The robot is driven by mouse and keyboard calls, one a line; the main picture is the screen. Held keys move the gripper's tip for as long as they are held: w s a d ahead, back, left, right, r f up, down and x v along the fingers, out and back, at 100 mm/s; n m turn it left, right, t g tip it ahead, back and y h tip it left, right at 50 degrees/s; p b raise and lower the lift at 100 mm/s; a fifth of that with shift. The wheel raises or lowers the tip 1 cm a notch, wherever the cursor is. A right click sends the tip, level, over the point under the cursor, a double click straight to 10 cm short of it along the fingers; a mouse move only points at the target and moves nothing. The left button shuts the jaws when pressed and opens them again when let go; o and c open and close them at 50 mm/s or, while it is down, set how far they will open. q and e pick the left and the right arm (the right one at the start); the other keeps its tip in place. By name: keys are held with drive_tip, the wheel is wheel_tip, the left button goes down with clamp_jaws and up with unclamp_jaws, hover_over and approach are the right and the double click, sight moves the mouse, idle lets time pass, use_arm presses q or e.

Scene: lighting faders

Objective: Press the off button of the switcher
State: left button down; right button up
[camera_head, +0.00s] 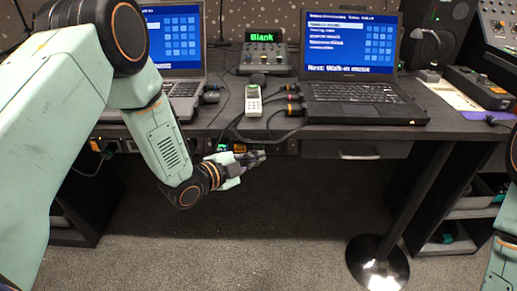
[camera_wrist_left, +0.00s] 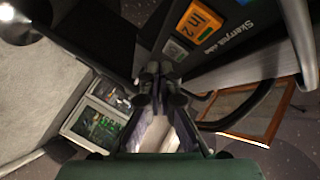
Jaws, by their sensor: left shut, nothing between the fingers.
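A dark unit with lit buttons, which looks like the switcher, is fixed under the desk's front edge. In the head view its orange button (camera_head: 240,148) and green button (camera_head: 221,147) show just behind my left wrist. I cannot make out an off button. My left gripper (camera_head: 260,156) is shut and empty, just in front of the desk edge. Its fingertips (camera_wrist_left: 152,72) are near the unit; contact is unclear. My right gripper is out of view.
On the desk (camera_head: 230,124) stand two laptops, one at right (camera_head: 350,92), a box with a green "Blank" display (camera_head: 263,50), and a white remote (camera_head: 253,100). Cables hang over the front edge. A round stand base (camera_head: 400,268) is on the floor at right.

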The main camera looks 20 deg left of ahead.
use_arm(q)
drive_tip(key=shift+w, duration=0.1)
idle(0.5)
drive_tip(key=shift+w+a, duration=0.1)
drive_tip(key=shift+w, duration=0.2)
drive_tip(key=shift+w+a, duration=0.1)
drive_tip(key=shift+w, duration=0.25)
idle(0.8)
drive_tip(key=shift+s, duration=0.15)
drive_tip(key=shift+s+d+p, duration=0.2)
drive_tip(key=shift+s+p, duration=0.15)
drive_tip(key=shift+s, duration=0.25)
drive_tip(key=s+p, duration=0.1)
drive_tip(key=s, duration=0.1)
drive_tip(key=s+d, duration=0.1)
drive_tip(key=s, duration=0.1)
drive_tip(key=shift+s+d+p, duration=0.2)
drive_tip(key=shift+s+p, duration=0.2)
